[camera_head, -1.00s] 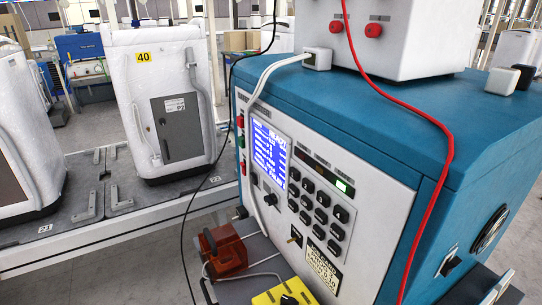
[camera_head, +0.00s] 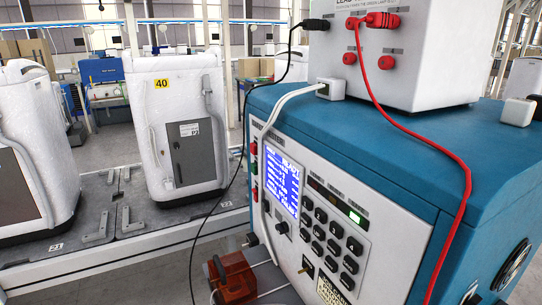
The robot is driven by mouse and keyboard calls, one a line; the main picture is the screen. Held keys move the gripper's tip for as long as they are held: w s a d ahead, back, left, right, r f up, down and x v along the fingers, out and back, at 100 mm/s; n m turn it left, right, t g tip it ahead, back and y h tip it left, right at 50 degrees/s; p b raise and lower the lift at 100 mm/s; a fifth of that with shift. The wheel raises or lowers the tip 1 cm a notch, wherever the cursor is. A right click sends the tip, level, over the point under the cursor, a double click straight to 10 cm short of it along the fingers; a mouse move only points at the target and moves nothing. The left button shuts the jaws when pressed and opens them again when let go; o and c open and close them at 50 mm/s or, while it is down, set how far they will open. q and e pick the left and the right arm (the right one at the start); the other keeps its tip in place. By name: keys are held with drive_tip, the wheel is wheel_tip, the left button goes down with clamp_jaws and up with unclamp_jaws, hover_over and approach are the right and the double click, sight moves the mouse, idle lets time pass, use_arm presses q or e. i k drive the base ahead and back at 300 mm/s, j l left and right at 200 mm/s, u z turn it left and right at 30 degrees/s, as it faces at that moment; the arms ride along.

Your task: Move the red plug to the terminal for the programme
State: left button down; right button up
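The red plug (camera_head: 382,20) with its red cable (camera_head: 440,147) sits at the upper red terminals on the front of the white box (camera_head: 440,60), which stands on the blue tester (camera_head: 400,130). A black plug (camera_head: 316,24) on a black cable sits at the box's left edge. Two lower red terminals, a left one (camera_head: 349,58) and a right one (camera_head: 386,62), show no plug. Neither of my grippers is in view.
A keypad (camera_head: 328,236) and a lit green indicator (camera_head: 355,217) are on the tester front. A white block (camera_head: 331,89) and another (camera_head: 518,111) lie on its top. White appliances, one labelled 40 (camera_head: 161,83), stand on a conveyor (camera_head: 125,246) at left. A brown-red object (camera_head: 232,277) is below.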

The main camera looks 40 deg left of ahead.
sight(374, 19)
drive_tip(key=j+u, duration=0.4)
drive_tip(key=i+j+u, duration=0.1)
drive_tip(key=j+u, duration=0.25)
drive_tip(key=j, duration=0.2)
